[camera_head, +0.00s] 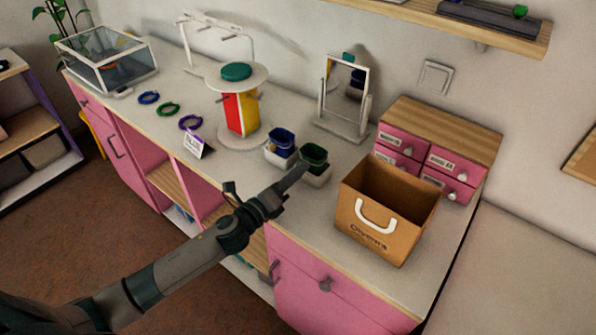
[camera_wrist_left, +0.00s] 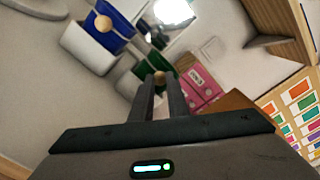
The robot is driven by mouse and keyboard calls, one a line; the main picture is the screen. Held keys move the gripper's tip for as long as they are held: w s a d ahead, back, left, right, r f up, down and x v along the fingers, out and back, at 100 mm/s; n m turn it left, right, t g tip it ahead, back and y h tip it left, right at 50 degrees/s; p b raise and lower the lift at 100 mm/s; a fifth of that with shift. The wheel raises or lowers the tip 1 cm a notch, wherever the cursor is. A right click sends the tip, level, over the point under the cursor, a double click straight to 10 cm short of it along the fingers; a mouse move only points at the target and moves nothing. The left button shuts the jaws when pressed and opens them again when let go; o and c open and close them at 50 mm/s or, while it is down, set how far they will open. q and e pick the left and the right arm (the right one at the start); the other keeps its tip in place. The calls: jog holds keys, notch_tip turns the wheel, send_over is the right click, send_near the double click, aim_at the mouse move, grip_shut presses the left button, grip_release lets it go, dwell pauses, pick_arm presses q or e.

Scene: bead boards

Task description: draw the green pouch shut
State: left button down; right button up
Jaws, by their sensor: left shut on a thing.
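The green pouch (camera_head: 314,153) sits in a white holder (camera_head: 318,179) on the counter, and its mouth looks open and dark. In the left wrist view the green pouch (camera_wrist_left: 150,62) is just beyond my fingertips. My left gripper (camera_head: 303,166) reaches it from the front left. In the left wrist view, my left gripper (camera_wrist_left: 160,82) is shut on a small round wooden bead (camera_wrist_left: 160,76) at the pouch's near side. The cord itself is too small to make out. My right gripper is in neither view.
A blue pouch (camera_head: 283,138) with its own wooden bead (camera_wrist_left: 103,24) stands close beside on the left. A brown paper bag (camera_head: 372,235) stands to the right, near the pink drawers (camera_head: 452,162). A mirror (camera_head: 345,92) and a round display stand (camera_head: 243,142) are behind.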

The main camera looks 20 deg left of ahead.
pick_arm(q)
jog(key=v, duration=0.4)
jog(key=shift+w, duration=0.1)
jog(key=c, duration=1.9)
grip_release()
jog(key=shift+c, duration=0.2)
